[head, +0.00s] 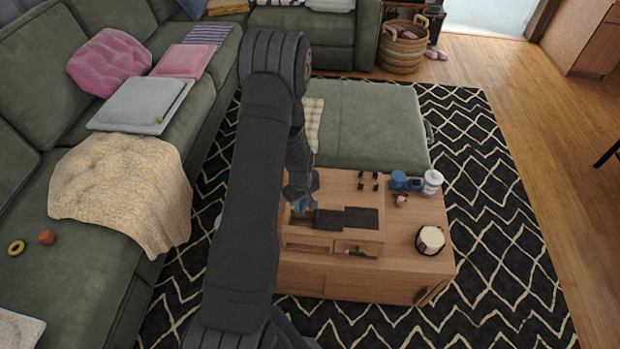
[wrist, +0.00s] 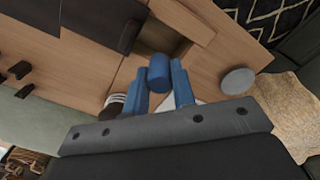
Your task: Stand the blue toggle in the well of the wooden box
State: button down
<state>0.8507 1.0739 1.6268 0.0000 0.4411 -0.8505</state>
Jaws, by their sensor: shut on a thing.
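The wooden box (head: 332,241) sits on the wooden table, with dark panels (head: 346,218) on its top. Its open well (head: 300,220) is at the left end and also shows in the wrist view (wrist: 170,46). My gripper (wrist: 160,80) has blue fingers and is shut on the blue toggle (wrist: 158,72), a short rounded cylinder. In the wrist view the toggle overlaps the edge of the well; its height above the box is hard to tell. In the head view my gripper (head: 301,205) is at the well's far side, and the toggle cannot be told from the fingers.
Small dark pegs (head: 368,180), blue items (head: 399,181), a white jar (head: 432,183) and a round pot (head: 430,240) stand on the table to the right. A grey disc (wrist: 237,80) shows near the well in the wrist view. The green ottoman (head: 370,125) is behind the table.

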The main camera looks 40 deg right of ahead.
aim_at(302, 211)
dwell(0.3)
jog(key=m, duration=0.4)
jog(key=shift+m, duration=0.3)
jog(key=m, duration=0.4)
jog(key=shift+f, duration=1.9)
jog(key=shift+f, duration=0.25)
jog(key=shift+f, duration=0.5)
jog(key=shift+f, duration=0.35)
jog(key=shift+f, duration=0.4)
